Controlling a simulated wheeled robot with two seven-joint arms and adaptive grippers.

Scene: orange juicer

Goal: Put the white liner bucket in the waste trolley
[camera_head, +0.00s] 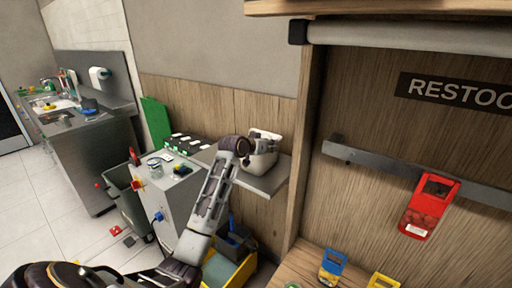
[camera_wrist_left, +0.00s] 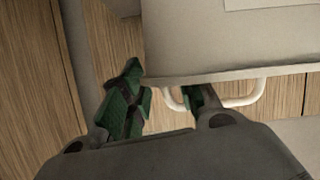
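The white liner bucket (camera_head: 264,160) stands on a grey wall shelf in the head view, with its upper part tilted or cut off by my arm. In the left wrist view its pale wall (camera_wrist_left: 230,40) fills the upper right, and a white loop handle (camera_wrist_left: 245,99) hangs below its rim. My left gripper (camera_head: 245,157) is at the bucket's left side. In the wrist view its green-padded fingers (camera_wrist_left: 162,100) are apart, the right one overlapping the handle loop. I cannot tell whether they touch it. A dark grey open bin (camera_head: 125,196), possibly the waste trolley, stands on the floor left. My right gripper is out of view.
The grey shelf (camera_head: 270,183) is fixed to the wood wall. A grey cabinet (camera_head: 170,200) stands below my arm, with a yellow container (camera_head: 240,274) beside it. A wooden post (camera_head: 304,130) rises right of the shelf. Small red and dark items lie on the floor.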

